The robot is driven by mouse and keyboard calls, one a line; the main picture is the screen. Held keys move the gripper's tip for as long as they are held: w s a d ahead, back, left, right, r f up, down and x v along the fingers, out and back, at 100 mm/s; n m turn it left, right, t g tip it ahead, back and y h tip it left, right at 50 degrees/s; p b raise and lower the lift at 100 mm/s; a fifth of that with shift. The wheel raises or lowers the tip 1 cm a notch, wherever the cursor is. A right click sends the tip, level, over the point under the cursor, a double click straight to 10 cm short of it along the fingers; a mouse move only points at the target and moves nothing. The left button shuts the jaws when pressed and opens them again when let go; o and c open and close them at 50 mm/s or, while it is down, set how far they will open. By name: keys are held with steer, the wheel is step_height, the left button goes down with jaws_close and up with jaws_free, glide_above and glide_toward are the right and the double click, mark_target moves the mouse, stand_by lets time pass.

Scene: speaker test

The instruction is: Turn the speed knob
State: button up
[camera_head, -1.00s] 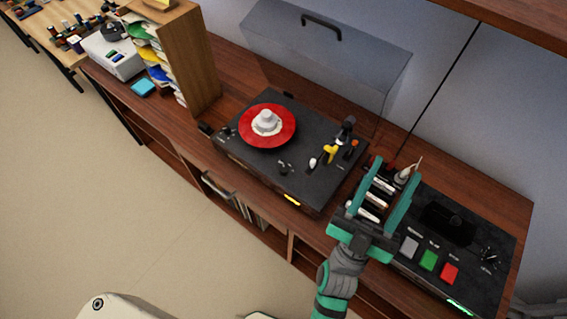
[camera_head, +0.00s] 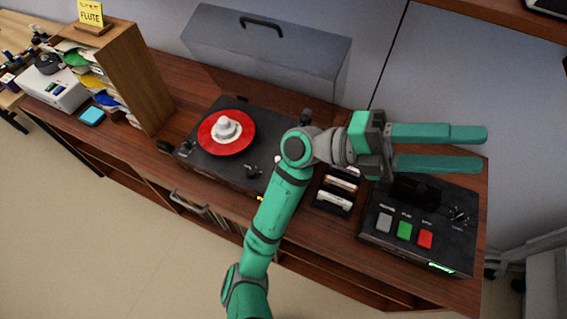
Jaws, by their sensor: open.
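My gripper (camera_head: 480,148) is open and empty. Its two teal fingers point right, above the back of a black recorder-like box (camera_head: 380,240). This box has grey, green and red buttons and a small dial (camera_head: 458,215) at its right. A black turntable (camera_head: 215,172) with a red record (camera_head: 227,132) stands left of my arm. A dark knob (camera_head: 252,170) sits near its front edge, and another small knob (camera_head: 186,148) at its left corner. The labels are too small to read, so I cannot tell which is the speed knob. My arm hides the turntable's right part.
A rack (camera_head: 335,190) with several white-edged items stands between turntable and box. A grey lid (camera_head: 265,55) with a handle stands behind the turntable. A wooden sorter (camera_head: 135,75) with a FLUTE card is at left. The wooden cabinet (camera_head: 300,240) has a clear front strip.

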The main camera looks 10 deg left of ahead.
step_height(320, 180, down, 5)
steer(key=w+t+y, duration=0.2)
steer(key=y, duration=0.2)
steer(key=n+t+y, duration=0.4)
steer(key=n+y, duration=0.5)
steer(key=y, duration=1)
glide_above(251, 170)
step_height(251, 170, down, 18)
step_height(251, 170, down, 10)
steer(key=shift+f, duration=0.15)
steer(key=shift+c, duration=0.6)
steer(key=c, duration=0.9)
